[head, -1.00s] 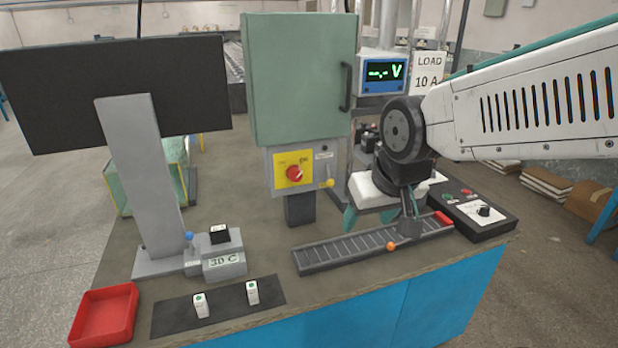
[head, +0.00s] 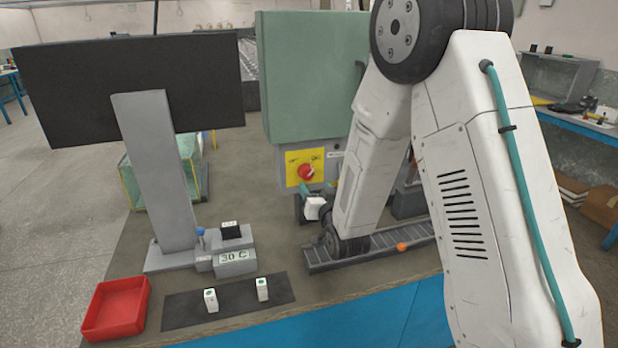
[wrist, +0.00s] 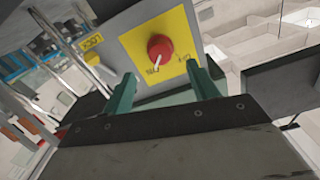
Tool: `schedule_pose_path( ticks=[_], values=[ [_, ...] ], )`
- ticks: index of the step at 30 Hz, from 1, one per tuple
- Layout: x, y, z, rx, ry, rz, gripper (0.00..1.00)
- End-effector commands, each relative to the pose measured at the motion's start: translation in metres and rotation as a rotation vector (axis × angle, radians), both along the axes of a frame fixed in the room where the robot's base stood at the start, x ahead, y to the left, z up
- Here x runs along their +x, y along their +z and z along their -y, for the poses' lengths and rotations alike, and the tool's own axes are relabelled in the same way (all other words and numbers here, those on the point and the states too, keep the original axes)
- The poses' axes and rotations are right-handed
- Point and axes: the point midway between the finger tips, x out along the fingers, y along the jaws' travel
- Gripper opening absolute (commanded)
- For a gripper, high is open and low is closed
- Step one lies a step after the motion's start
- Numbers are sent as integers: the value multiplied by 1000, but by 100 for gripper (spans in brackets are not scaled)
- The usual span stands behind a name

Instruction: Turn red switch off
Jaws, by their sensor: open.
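The red rotary switch (head: 306,172) sits on a yellow plate (head: 291,181) on the front of the grey-green cabinet (head: 310,80). In the wrist view the red switch (wrist: 160,47) shows beyond and between my green fingertips, with its pale pointer aimed toward the lower-left label. My gripper (wrist: 160,84) is open and empty, facing the switch with a gap left between. In the head view my gripper (head: 317,200) is just below the plate, partly hidden by my arm.
The slotted rail (head: 322,262) with an orange knob (head: 402,247) lies below my arm. A black monitor (head: 130,85), red tray (head: 116,308) and 30 C block (head: 236,262) stand at left.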

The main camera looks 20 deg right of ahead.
Motion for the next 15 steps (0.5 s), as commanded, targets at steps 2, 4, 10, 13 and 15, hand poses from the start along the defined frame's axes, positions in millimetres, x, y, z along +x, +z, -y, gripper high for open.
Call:
schedule_pose_path(
  ticks=[2,4,10,13,15],
  values=[
    [8,0,0,1,0,6,59],
    [19,0,0,1,0,5,59],
    [51,0,0,0,0,4,59],
    [64,0,0,0,0,4,59],
    [70,0,0,0,0,4,59]
  ],
)
